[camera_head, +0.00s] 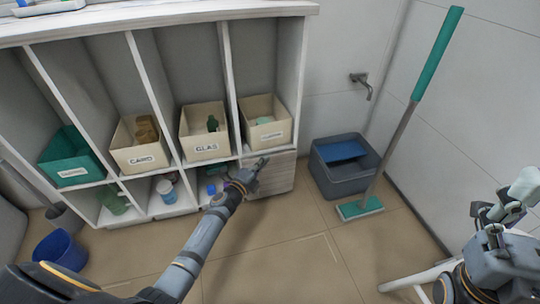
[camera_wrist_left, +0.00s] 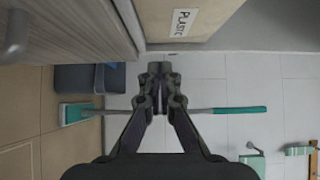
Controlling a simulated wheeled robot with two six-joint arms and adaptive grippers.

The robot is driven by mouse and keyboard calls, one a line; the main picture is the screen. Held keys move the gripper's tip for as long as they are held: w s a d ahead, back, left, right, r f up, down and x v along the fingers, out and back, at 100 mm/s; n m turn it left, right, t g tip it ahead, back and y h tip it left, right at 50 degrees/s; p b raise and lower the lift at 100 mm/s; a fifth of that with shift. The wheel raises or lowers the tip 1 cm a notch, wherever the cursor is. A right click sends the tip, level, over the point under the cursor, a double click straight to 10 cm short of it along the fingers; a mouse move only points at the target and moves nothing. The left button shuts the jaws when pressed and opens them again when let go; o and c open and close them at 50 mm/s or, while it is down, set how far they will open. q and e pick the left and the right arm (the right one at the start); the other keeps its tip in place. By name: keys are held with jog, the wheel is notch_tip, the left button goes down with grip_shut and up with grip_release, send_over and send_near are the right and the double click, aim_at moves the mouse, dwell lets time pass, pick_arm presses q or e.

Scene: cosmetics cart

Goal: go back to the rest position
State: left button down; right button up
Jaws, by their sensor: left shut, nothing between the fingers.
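My left gripper (camera_head: 256,166) reaches from the lower left to the front of the shelf unit (camera_head: 150,17), by a wooden panel (camera_head: 275,175) under the rightmost bin. In the left wrist view my left gripper (camera_wrist_left: 160,76) is shut, with nothing held between its fingertips. A cream bin labelled PLASTIC (camera_wrist_left: 185,20) lies beyond it at the top, with the wooden panel (camera_wrist_left: 80,25) at the upper left.
Labelled bins stand in the shelf: a green bin (camera_head: 72,160), a CARD bin (camera_head: 135,158), a GLAS bin (camera_head: 205,148) and the PLASTIC bin (camera_head: 266,138). A grey tub (camera_head: 343,180) and a green-handled broom (camera_head: 400,120) stand right of the unit.

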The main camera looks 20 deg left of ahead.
pick_arm(q)
jog(key=v, duration=0.6)
jog(key=shift+s, duration=0.1)
